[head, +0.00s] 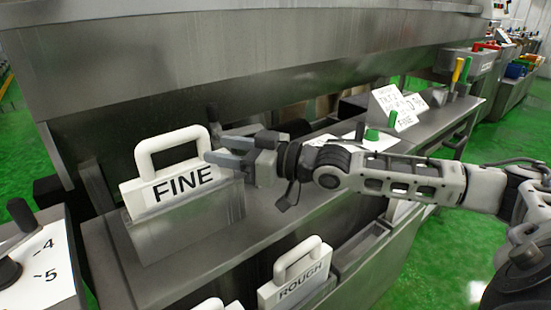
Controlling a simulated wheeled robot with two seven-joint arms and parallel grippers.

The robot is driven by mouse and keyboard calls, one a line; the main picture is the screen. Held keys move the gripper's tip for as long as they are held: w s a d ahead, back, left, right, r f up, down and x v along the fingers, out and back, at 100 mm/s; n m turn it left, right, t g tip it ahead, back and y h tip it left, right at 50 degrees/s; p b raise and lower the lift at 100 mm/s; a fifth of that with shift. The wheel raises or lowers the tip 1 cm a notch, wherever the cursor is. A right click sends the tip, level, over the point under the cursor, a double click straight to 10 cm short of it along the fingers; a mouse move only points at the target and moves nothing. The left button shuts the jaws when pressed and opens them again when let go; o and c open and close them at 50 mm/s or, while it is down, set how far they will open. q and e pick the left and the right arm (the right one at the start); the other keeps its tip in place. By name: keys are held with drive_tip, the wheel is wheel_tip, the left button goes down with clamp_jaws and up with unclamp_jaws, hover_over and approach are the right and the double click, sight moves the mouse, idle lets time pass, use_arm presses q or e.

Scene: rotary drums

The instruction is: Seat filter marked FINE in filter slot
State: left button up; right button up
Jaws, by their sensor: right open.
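The white filter marked FINE (184,182) stands upright, with its looped handle on top. Its lower part is hidden in a grey metal holder (190,226) on the counter, which looks like the filter slot. I cannot tell how deep it sits. My right gripper (216,146) is open, just right of the handle, with its fingers pointing left towards it. The near finger overlaps the handle's right side in the picture; I cannot tell whether they touch. Nothing shows between the fingers. My left gripper is not in view.
A white filter marked ROUGH (297,279) stands in a lower bay in front, with another white handle (222,304) beside it. A dial panel (45,268) is at left. Green knobs (372,135) and signs stand behind my right arm. A steel drum housing (230,55) overhangs the counter.

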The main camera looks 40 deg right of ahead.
drive_tip(key=p+v, duration=0.1)
drive_tip(key=v, duration=1)
drive_tip(key=shift+a, duration=0.1)
drive_tip(key=s+a+f+n+g+h, duration=0.1)
drive_tip(key=s+a+f+g, duration=0.25)
drive_tip(key=a+f, duration=0.45)
drive_tip(key=s+a+f+n+g, duration=0.15)
drive_tip(key=s+a+f, duration=0.25)
drive_tip(key=a+f, duration=0.45)
drive_tip(key=s+d+f+m+g+h, duration=0.6)
drive_tip(key=s+f+m+h, duration=0.25)
drive_tip(key=s, duration=0.25)
drive_tip(key=w+a+f+n+t+y+p, duration=0.1)
drive_tip(key=w+a+f+t+y, duration=0.1)
drive_tip(key=w+a+t, duration=0.4)
drive_tip(key=shift+w+f+t, duration=0.35)
drive_tip(key=shift+f+t, duration=0.25)
drive_tip(key=shift+f, duration=0.1)
